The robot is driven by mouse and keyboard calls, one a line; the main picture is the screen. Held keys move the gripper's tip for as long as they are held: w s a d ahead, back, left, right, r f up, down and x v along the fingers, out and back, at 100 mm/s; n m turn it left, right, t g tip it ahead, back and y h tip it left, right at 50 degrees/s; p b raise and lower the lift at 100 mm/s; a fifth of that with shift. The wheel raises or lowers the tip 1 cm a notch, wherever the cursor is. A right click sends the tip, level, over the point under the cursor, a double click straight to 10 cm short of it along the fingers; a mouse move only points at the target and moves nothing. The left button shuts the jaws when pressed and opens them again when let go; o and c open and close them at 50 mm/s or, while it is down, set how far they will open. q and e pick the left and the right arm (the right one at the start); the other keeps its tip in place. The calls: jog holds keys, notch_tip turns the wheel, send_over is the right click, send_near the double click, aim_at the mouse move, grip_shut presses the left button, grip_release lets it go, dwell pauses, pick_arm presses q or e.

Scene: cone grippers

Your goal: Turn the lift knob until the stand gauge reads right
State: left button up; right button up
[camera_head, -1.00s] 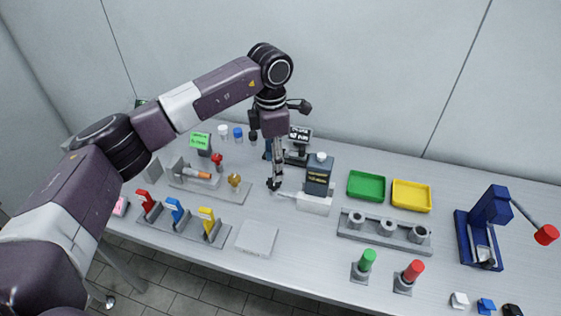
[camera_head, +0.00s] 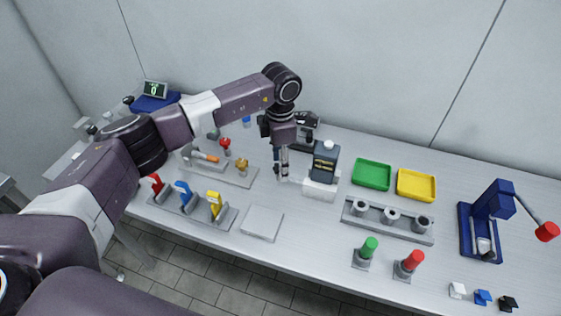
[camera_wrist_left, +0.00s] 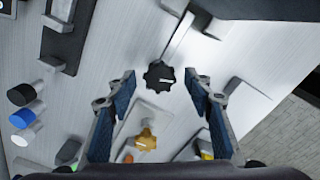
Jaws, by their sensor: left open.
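A dark lobed knob (camera_wrist_left: 160,76) with a pale mark shows in the left wrist view, at the end of a grey rod running to the upper right. I take it to be the lift knob. My left gripper (camera_wrist_left: 159,90) is open, its two blue-padded fingers on either side of the knob; I cannot tell if they touch it. In the head view my left gripper (camera_head: 281,174) points down just left of a stand (camera_head: 320,190) with a dark upright box (camera_head: 324,164). The gripper hides the knob there. The marks on the box are too small to read. My right gripper is out of view.
A brass knob (camera_wrist_left: 146,140) lies close below the fingers in the wrist view. Right of the stand are a green tray (camera_head: 371,174) and a yellow tray (camera_head: 416,185). Coloured levers (camera_head: 215,206) and a flat grey plate (camera_head: 262,222) are at the front.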

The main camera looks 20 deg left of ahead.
pick_arm(q)
jog(key=c, duration=1.2)
jog(key=shift+o, duration=0.2)
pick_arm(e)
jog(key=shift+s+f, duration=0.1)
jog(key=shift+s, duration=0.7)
pick_arm(q)
jog(key=shift+n, duration=0.3)
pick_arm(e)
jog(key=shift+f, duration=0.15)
pick_arm(q)
jog(key=n+b, duration=0.2)
jog(key=n, duration=0.2)
jog(key=n+b, duration=0.1)
jog(key=n, duration=0.4)
jog(key=shift+w+n+b, duration=0.1)
jog(key=shift+n+b, duration=0.3)
jog(key=n, duration=0.3)
jog(key=shift+n+b, duration=0.3)
jog(key=shift+b, duration=0.05)
jog(key=n, duration=0.3)
jog(key=shift+n, duration=0.3)
jog(key=n, duration=0.6)
jog(key=shift+b, duration=0.35)
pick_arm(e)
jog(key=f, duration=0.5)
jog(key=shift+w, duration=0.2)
pick_arm(q)
jog(key=shift+r, duration=0.1)
